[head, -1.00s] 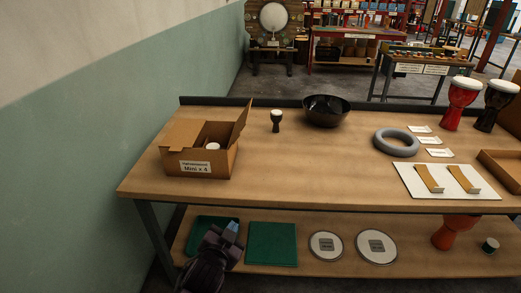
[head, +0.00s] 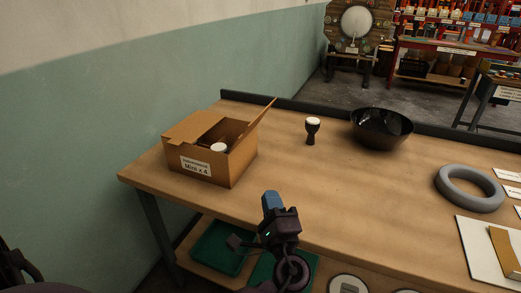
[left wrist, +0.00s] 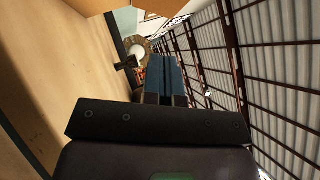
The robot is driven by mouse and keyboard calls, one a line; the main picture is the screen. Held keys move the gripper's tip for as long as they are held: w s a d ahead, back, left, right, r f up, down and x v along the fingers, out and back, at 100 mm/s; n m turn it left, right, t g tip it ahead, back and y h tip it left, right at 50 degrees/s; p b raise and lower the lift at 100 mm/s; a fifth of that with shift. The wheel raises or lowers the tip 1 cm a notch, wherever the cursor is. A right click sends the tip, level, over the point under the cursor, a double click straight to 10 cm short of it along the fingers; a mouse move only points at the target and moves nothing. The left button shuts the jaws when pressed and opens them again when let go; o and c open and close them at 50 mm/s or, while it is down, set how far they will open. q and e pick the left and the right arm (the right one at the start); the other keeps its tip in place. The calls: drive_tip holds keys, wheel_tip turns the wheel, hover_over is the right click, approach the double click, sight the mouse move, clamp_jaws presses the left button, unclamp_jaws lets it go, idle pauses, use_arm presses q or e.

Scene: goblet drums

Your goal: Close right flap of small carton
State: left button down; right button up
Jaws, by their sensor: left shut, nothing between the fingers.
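The small carton (head: 212,150) sits at the left end of the workbench, with a white label on its front. Its right flap (head: 258,119) stands up, tilted outward to the right. Its left flap (head: 193,127) lies roughly level over the left part. Through the opening a white drum top (head: 218,147) shows. My left gripper (head: 271,199), with blue fingers, is shut and empty in front of the bench edge, right of and nearer than the carton, apart from it. In the left wrist view its blue fingers (left wrist: 165,78) lie side by side. My right gripper is not in view.
A small dark goblet drum (head: 312,130) stands right of the carton, with a black bowl (head: 381,128) beyond. A grey ring (head: 470,188) lies farther right. Green trays (head: 217,247) sit on the lower shelf. The bench top (head: 340,200) before the drum is clear.

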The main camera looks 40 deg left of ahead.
use_arm(q)
drive_tip(key=y, duration=0.1)
drive_tip(key=g, duration=0.1)
approach(240, 139)
drive_tip(key=w, duration=0.4)
drive_tip(key=shift+y, duration=0.4)
drive_tip(key=a, duration=0.1)
drive_tip(key=a+r+p, duration=0.1)
drive_tip(key=a, duration=0.1)
drive_tip(key=shift+s+a+r+p, duration=0.25)
drive_tip(key=shift+s+a+p, duration=0.05)
drive_tip(key=shift+a, duration=0.05)
drive_tip(key=shift+s+a+r, duration=0.1)
drive_tip(key=shift+a+r, duration=0.05)
drive_tip(key=shift+a, duration=0.4)
drive_tip(key=shift+r, duration=0.1)
